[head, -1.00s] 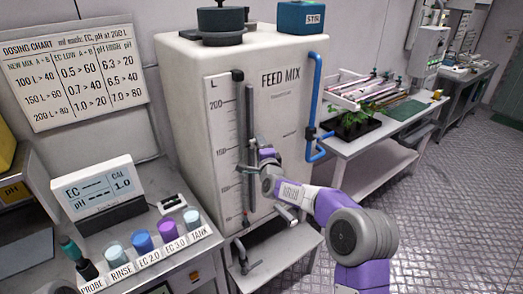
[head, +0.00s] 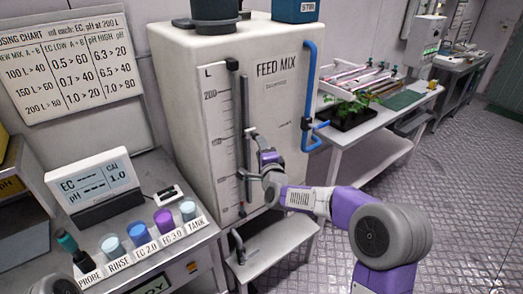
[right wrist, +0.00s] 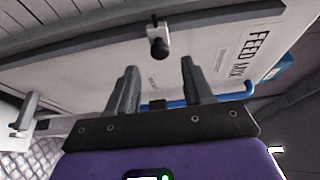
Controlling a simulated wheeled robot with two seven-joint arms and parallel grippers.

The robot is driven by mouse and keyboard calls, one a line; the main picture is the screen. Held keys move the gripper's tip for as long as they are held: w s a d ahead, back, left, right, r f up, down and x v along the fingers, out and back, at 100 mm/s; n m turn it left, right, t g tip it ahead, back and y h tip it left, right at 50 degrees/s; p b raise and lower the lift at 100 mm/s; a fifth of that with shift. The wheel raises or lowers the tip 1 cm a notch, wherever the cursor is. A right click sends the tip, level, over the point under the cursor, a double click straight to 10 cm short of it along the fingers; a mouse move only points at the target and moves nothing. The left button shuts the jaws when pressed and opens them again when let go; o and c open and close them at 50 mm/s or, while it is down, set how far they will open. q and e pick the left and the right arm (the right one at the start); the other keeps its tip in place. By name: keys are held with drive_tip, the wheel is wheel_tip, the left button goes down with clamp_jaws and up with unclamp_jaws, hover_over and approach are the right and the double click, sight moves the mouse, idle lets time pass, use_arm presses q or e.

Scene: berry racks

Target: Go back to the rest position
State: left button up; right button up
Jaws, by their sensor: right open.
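My right gripper (head: 247,155) is in front of the white FEED MIX tank (head: 277,100), close to its level scale and the dark vertical bar beside it. In the right wrist view its two grey fingers (right wrist: 158,88) stand apart with nothing between them. The tank front (right wrist: 205,50) lies beyond the fingers, with a black knob (right wrist: 158,46) on a rod. Whether the fingers touch the tank cannot be told.
At left is a bench with a meter (head: 95,183) and several coloured cups (head: 163,220). A low grey stand (head: 270,258) is below the tank. A table (head: 385,127) with seedlings stands behind at right. The patterned floor at right is open.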

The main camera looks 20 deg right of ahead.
drive_tip(key=s+a+f+n+g+y, duration=0.1)
drive_tip(key=s+a+f+n+g, duration=0.2)
drive_tip(key=f, duration=0.7)
drive_tip(key=s+a+f+n+g+y, duration=0.1)
drive_tip(key=s+a+f+n+g, duration=0.3)
drive_tip(key=f, duration=0.6)
drive_tip(key=s+f+n+g+y, duration=0.1)
drive_tip(key=s+f, duration=0.4)
drive_tip(key=f, duration=0.5)
drive_tip(key=s+a+f+n+g, duration=0.2)
drive_tip(key=s+f, duration=0.3)
drive_tip(key=s, duration=0.4)
drive_tip(key=s+a+f+n+g+y, duration=0.1)
drive_tip(key=s+a+f+n+g, duration=0.1)
drive_tip(key=s, duration=0.7)
drive_tip(key=s+a+f+n+g+y, duration=0.1)
drive_tip(key=s+a+f+n+g, duration=0.1)
drive_tip(key=s+f+n+g, duration=0.2)
drive_tip(key=s+f+g, duration=0.1)
drive_tip(key=s+f, duration=0.2)
drive_tip(key=s, duration=0.2)
drive_tip(key=shift+f+g, duration=0.3)
drive_tip(key=shift+f, duration=0.1)
drive_tip(key=shift+a, duration=0.1)
